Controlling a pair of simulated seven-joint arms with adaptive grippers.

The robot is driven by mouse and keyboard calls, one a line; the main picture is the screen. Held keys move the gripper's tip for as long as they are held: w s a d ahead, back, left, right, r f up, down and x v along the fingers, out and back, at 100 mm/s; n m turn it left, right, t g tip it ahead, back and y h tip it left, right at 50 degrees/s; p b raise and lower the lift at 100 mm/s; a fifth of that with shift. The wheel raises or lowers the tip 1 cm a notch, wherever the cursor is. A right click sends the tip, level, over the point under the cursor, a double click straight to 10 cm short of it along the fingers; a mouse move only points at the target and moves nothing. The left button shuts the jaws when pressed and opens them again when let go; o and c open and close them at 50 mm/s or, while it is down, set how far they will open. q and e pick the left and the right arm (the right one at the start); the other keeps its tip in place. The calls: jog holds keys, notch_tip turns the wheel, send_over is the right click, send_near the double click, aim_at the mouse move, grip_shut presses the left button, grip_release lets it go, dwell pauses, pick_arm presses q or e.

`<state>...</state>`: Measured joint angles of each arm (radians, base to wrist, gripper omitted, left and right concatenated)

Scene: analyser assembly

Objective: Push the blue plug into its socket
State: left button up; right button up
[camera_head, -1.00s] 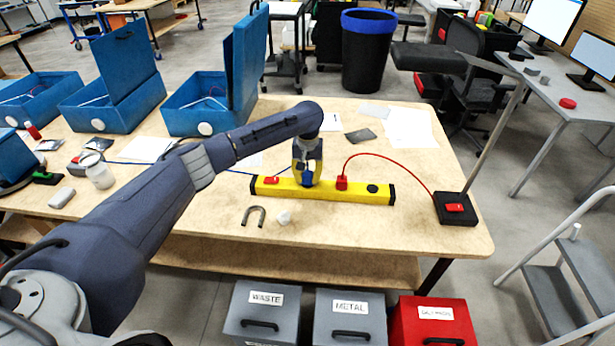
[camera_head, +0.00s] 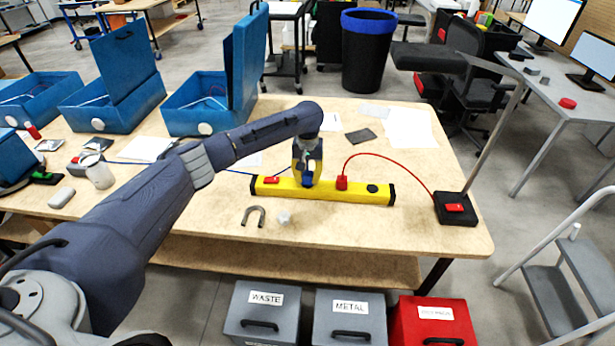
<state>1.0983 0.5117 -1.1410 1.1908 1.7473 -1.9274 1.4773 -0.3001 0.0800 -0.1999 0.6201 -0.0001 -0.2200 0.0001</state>
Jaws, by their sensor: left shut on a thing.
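The yellow bar (camera_head: 325,191) lies lengthwise on the wooden table. My left gripper (camera_head: 307,177) points down over its middle and is shut on the blue plug (camera_head: 307,180). The plug is at the bar's top; the fingers hide most of it, and I cannot tell how deep it sits. A red plug (camera_head: 342,182) stands on the bar just right of the gripper, with a red cable (camera_head: 385,158) running to a black base (camera_head: 455,209). The blue cable (camera_head: 240,172) comes in from the left. My right gripper is not in view.
A grey U-shaped piece (camera_head: 254,215) and a small whitish lump (camera_head: 284,217) lie in front of the bar. Blue open boxes (camera_head: 118,105) stand at the back left. A slanted post rises from the black base. The table's front right is clear.

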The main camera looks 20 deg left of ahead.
aim_at(308, 173)
pick_arm(q)
jog(key=shift+f, duration=0.6)
dwell(0.7)
jog(key=o, duration=1.1)
notch_tip(308, 173, up, 12)
jog(key=shift+f, duration=0.1)
dwell(0.4)
